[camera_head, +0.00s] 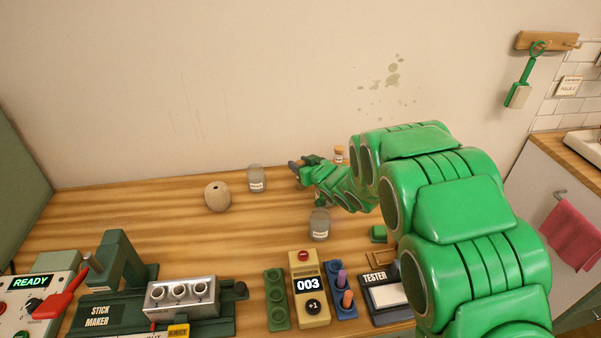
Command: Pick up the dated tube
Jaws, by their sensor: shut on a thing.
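My gripper (297,165) is at the far end of my green arm, above the back middle of the wooden table. It is small in view and partly covered by its own links. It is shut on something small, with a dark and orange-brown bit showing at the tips. I cannot make out whether this is the dated tube. No date can be read on anything here. A small orange-topped container with a pale label (339,154) shows just behind my arm, its lower part hidden.
Labelled glass jars stand at the back (256,179) and in front of my gripper (320,225). A round beige pot (217,197) is left. The stick maker (105,312), counter (309,287), blue rack (342,301) and tester (386,297) line the front.

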